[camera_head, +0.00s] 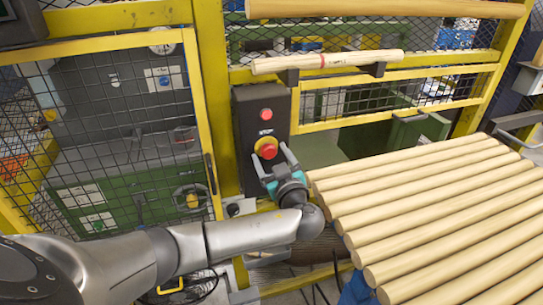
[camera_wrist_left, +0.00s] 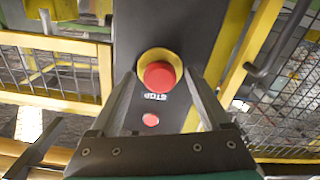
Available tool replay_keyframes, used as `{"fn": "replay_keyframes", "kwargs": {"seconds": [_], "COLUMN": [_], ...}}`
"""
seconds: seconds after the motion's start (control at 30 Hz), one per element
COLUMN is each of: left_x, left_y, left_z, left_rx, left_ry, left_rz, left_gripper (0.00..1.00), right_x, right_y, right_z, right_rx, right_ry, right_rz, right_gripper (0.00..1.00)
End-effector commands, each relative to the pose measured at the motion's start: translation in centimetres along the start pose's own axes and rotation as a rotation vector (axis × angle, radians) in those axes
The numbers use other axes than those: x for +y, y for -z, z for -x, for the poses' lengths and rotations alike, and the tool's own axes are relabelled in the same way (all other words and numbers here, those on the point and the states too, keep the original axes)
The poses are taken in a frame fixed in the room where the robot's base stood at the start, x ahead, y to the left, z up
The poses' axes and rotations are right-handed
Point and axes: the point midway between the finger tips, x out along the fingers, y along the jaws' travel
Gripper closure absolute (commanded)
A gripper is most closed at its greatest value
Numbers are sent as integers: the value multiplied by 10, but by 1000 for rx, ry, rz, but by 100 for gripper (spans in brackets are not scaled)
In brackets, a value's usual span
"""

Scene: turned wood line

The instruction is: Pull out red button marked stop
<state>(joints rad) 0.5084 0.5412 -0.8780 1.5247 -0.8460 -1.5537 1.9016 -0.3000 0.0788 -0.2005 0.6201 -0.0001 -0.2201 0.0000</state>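The red mushroom button (camera_head: 268,151) sits on a yellow round collar on the black control box (camera_head: 245,125) fixed to the yellow fence post. In the left wrist view the red button (camera_wrist_left: 159,76) has an upside-down STOP label beside it. I cannot tell whether it is pressed in. My left gripper (camera_head: 271,156) is open, its fingers pointing at the box. In the wrist view the fingers of my left gripper (camera_wrist_left: 160,74) lie on either side of the button, with visible gaps and no clear contact. My right gripper is not in view.
A smaller red button (camera_head: 265,114) is on the same box, on the other side of the label. Light wooden rods (camera_head: 430,210) lie side by side at the right. A wooden rod (camera_head: 327,62) rests on brackets above. Yellow mesh fence (camera_head: 110,130) stands left.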

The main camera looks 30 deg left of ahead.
Motion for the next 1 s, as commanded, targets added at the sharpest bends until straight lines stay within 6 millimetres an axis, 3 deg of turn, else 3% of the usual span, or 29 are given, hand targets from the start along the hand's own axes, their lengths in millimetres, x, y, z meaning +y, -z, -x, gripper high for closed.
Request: {"fn": "replay_keyframes", "kwargs": {"seconds": [0.07,0.7,1.0], "left_x": [0,0,0], "left_y": [0,0,0], "left_z": [0,1,1], "left_rx": [0,-1,-1], "left_ry": [0,1,1], "left_rz": [0,-1,-1], "left_gripper": [28,100,100], "right_x": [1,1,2], "right_y": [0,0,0], "right_z": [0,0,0], "right_rx": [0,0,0], "right_ry": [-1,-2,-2], "right_rz": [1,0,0], "right_gripper": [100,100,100]}}
